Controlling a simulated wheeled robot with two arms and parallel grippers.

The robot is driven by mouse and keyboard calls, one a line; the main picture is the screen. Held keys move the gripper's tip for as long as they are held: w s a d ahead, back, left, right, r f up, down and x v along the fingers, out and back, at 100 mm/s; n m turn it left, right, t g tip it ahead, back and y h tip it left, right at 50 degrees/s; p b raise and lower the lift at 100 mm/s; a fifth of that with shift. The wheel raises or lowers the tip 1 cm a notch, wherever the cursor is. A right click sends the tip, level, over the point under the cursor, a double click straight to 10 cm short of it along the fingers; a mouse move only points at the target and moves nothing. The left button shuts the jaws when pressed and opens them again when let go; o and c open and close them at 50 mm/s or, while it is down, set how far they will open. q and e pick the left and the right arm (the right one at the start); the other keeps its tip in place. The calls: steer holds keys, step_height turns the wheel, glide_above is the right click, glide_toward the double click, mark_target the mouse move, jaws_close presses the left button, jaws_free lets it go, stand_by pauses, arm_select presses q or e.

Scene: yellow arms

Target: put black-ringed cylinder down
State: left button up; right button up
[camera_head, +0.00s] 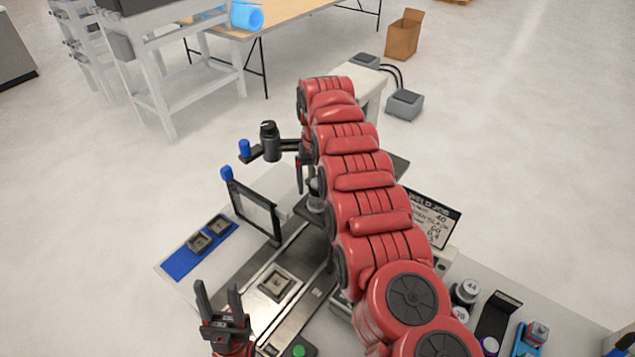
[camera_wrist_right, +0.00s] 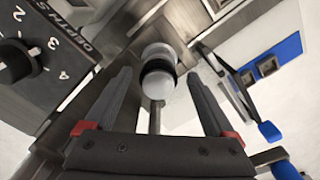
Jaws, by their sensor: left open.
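The black-ringed cylinder (camera_wrist_right: 159,75) is pale grey with a black band and shows in the right wrist view. It lies between the fingertips of my right gripper (camera_wrist_right: 158,85), with a gap visible on both sides, so the fingers look open and apart from it. In the head view, my right gripper (camera_head: 302,172) is at the far end of the red arm, above the machine; a grey piece (camera_head: 316,196) beside it is partly hidden by the arm and seems to be the cylinder. My left gripper (camera_head: 219,300) is open and empty, pointing up near the front.
A metal rail with a square grey part (camera_head: 277,284) runs below. A blue tray (camera_head: 190,258) with two square parts is at left. A framed panel (camera_head: 254,212) stands behind it. A dial (camera_wrist_right: 17,60) is close by in the wrist view. Weights (camera_head: 466,292) stand at right.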

mark_target(318, 183)
steer(key=shift+s, duration=0.1)
steer(key=shift+w+r+b, duration=0.2)
steer(key=shift+w+b, duration=0.05)
steer(key=shift+b, duration=0.05)
step_height(318, 183, up, 4)
steer(key=shift+d+f+b, duration=0.1)
steer(key=shift+b, duration=0.55)
steer(key=shift+s+r+p, duration=0.15)
steer(key=shift+r+p, duration=0.3)
steer(key=shift+r, duration=0.45)
step_height(318, 183, up, 6)
steer(key=p, duration=0.6)
